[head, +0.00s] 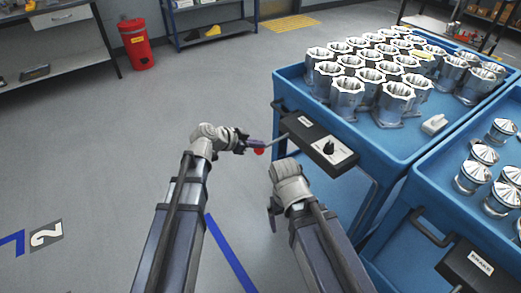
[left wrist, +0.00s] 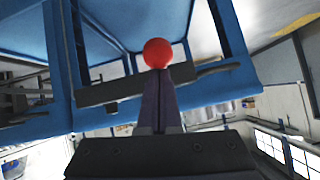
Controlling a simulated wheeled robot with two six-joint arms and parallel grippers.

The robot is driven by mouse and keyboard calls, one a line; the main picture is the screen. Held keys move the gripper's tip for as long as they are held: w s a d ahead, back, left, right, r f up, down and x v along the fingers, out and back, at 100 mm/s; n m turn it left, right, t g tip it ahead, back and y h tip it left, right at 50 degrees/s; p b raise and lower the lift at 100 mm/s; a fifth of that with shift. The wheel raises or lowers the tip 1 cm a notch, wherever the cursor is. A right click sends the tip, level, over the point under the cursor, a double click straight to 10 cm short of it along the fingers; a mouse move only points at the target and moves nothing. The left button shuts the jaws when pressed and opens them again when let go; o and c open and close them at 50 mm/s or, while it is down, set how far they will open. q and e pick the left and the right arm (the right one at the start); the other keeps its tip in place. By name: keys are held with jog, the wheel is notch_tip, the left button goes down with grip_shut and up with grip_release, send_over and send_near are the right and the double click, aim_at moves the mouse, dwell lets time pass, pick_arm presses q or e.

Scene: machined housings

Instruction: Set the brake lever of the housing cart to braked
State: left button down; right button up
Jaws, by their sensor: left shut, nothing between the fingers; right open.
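The blue housing cart (head: 290,84) carries several metal housings on its top. On its near side is a black brake box (head: 305,128) with a pale panel and a dark knob. A thin lever rod (head: 276,139) sticks out leftward from the box, with a red ball knob (head: 259,151) by my left gripper (head: 254,143). In the left wrist view the red ball (left wrist: 158,53) is at the tips of my shut left fingers (left wrist: 159,85), not between them; I cannot tell if they touch. My right gripper (head: 272,212) is open and empty, below and apart from the box.
A second blue cart (head: 400,200) with metal pistons and its own brake box (head: 474,268) stands at the right. A red bin (head: 136,45), a workbench (head: 70,60) and a shelf (head: 205,38) are at the back left.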

aim_at(256, 152)
pick_arm(q)
notch_tip(256, 152, down, 4)
jog(key=b, duration=0.2)
jog(key=t+h+b, duration=0.1)
jog(key=b, duration=0.2)
jog(key=shift+s+a+r+h, duration=0.1)
jog(key=shift+a+h, duration=0.05)
jog(key=shift+h, duration=0.15)
jog(key=shift+f+b, duration=0.9)
jog(key=shift+b, duration=0.1)
jog(key=shift+f, duration=0.15)
pick_arm(e)
notch_tip(256, 152, down, 9)
pick_arm(q)
jog(key=shift+s+f+b, duration=0.1)
jog(key=shift+b, duration=0.2)
pick_arm(e)
jog(key=shift+f, duration=0.1)
pick_arm(q)
jog(key=shift+d, duration=0.2)
